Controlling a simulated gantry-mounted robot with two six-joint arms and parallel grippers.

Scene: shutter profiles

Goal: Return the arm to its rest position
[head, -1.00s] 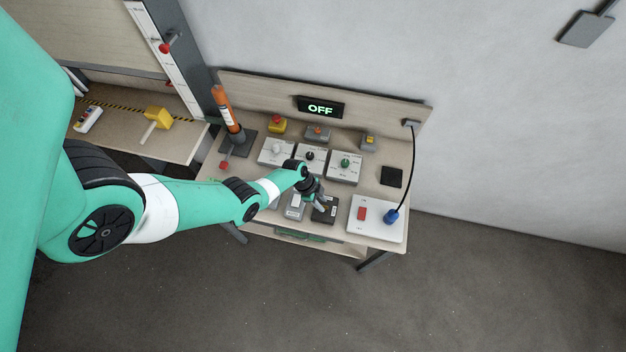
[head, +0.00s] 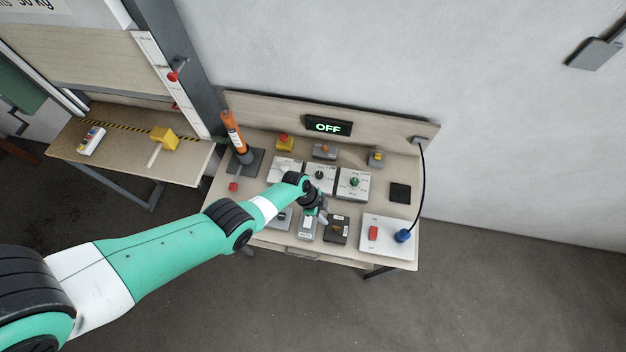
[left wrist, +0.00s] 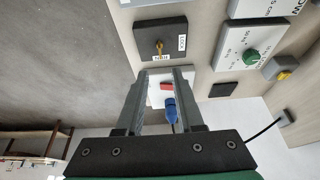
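My left arm reaches in from the lower left of the head view, and its gripper (head: 321,214) is over the front of the control bench (head: 210,205). In the left wrist view the two fingers (left wrist: 160,80) stand apart with nothing held between them. Beyond the gap I see a white panel (left wrist: 154,98) with a red switch (left wrist: 166,86) and a blue plug (left wrist: 171,108). A dark key-switch box (left wrist: 150,36) with a yellow key is near the fingers, and it also shows in the head view (head: 337,230). My right gripper is not in view.
The bench carries several control boxes, an orange tube (head: 234,131) on a stand and a display (head: 328,126) reading OFF. A black cable (head: 424,190) runs to the blue plug. A second table (head: 110,165) with a yellow block stands at left. The floor in front is clear.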

